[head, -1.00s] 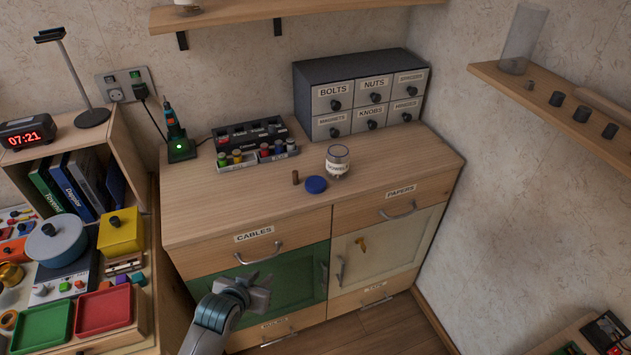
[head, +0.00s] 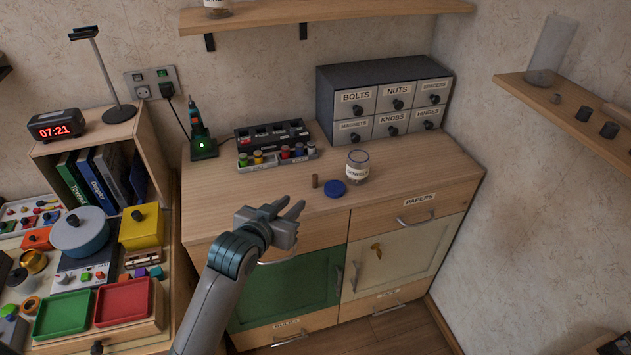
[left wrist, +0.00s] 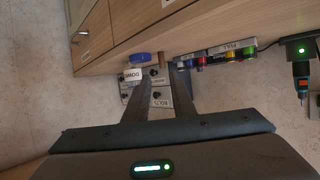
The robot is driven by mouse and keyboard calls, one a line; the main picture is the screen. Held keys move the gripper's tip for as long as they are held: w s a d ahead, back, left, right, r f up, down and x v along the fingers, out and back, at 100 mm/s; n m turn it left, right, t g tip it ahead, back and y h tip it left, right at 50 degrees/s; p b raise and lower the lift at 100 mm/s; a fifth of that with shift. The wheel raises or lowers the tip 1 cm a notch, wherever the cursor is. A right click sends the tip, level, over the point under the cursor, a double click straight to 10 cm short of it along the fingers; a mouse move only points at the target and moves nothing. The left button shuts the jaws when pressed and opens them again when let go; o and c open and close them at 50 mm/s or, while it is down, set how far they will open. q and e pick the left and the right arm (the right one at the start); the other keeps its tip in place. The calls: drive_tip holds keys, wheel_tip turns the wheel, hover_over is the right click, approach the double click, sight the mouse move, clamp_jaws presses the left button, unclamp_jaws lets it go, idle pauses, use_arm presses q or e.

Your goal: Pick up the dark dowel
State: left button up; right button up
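The dark dowel (head: 315,181) is a small brown cylinder standing upright on the wooden cabinet top, left of a blue lid (head: 335,188). In the left wrist view, which looks upside down, the dowel (left wrist: 162,58) shows beyond and between my finger tips. My left gripper (head: 288,207) is open and empty, in front of the cabinet near its front edge, to the left of and nearer than the dowel. My right gripper is in neither view.
A glass jar (head: 358,168) stands behind the lid. A rack of coloured pegs (head: 276,160) lies behind the dowel, with a drawer box (head: 335,90) at the back right. A green-lit tool (head: 201,140) stands at the back left. The front cabinet top is mostly clear.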

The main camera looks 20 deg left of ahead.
sight(314, 180)
use_arm(q)
drive_tip(key=p+x, duration=0.2)
drive_tip(key=x, duration=1)
drive_tip(key=shift+w, duration=0.1)
drive_tip(key=shift+w+r+p, duration=0.1)
drive_tip(key=shift+w+p, duration=0.55)
drive_tip(key=shift+w, duration=0.25)
drive_tip(key=shift+w+p, duration=0.35)
drive_tip(key=shift+w, duration=0.6)
drive_tip(key=shift+w+f, duration=0.6)
drive_tip(key=shift+w, duration=0.15)
drive_tip(key=shift+c, duration=0.2)
clamp_jaws()
